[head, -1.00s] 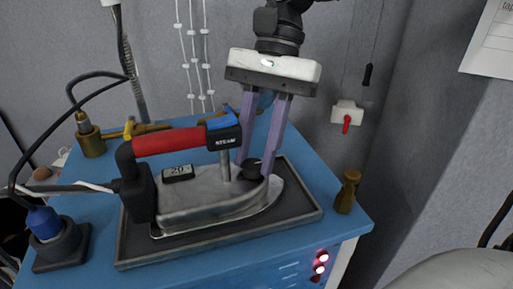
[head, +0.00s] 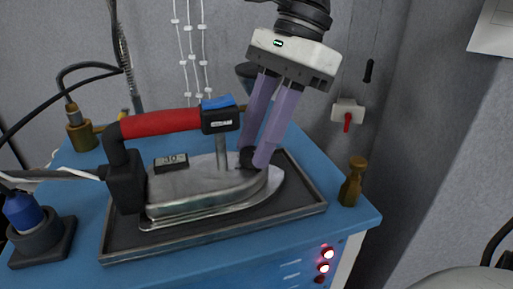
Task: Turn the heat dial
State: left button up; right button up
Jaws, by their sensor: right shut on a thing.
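The steam iron (head: 205,190) has a red handle, a blue button on top and a grey metal body. It lies in a dark tray (head: 298,213) on the blue table. The heat dial (head: 247,157) is a small black knob on the front of the body, partly hidden by the fingers. My right gripper (head: 254,160) reaches down from above, tilted, and is shut on the dial with its two purple fingers. A small display (head: 170,162) on the iron seems to read 30. My left gripper is not in view.
A brass fitting (head: 352,182) stands at the table's right corner. A red-handled switch (head: 347,114) is on the back wall. Two lights (head: 326,260) glow on the table's front.

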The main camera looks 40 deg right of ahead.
jog(key=m+t+b, duration=0.1)
jog(key=m, duration=0.1)
jog(key=shift+s+f+m+b, duration=0.1)
jog(key=shift+m+b, duration=0.3)
jog(key=shift+s+m+t+h+b, duration=0.1)
jog(key=shift+m+t+h+b, duration=0.4)
jog(key=shift+m, duration=0.4)
jog(key=shift+a+m+b, duration=0.1)
jog(key=shift+m+b, duration=0.45)
jog(key=shift+m, duration=0.25)
jog(key=shift+s+m+t+h+b, duration=0.1)
jog(key=shift+m+t+h+b, duration=0.4)
jog(key=shift+m, duration=0.5)
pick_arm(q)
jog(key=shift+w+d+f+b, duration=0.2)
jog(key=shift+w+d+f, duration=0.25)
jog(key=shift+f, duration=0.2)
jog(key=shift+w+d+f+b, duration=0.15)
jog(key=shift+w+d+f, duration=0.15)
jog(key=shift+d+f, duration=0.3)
pick_arm(e)
jog(key=shift+a+m, duration=0.1)
jog(key=shift+m, duration=0.5)
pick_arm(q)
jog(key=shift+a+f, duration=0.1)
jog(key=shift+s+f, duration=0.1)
pick_arm(e)
jog(key=o, duration=1.1)
jog(key=shift+c, duration=0.2)
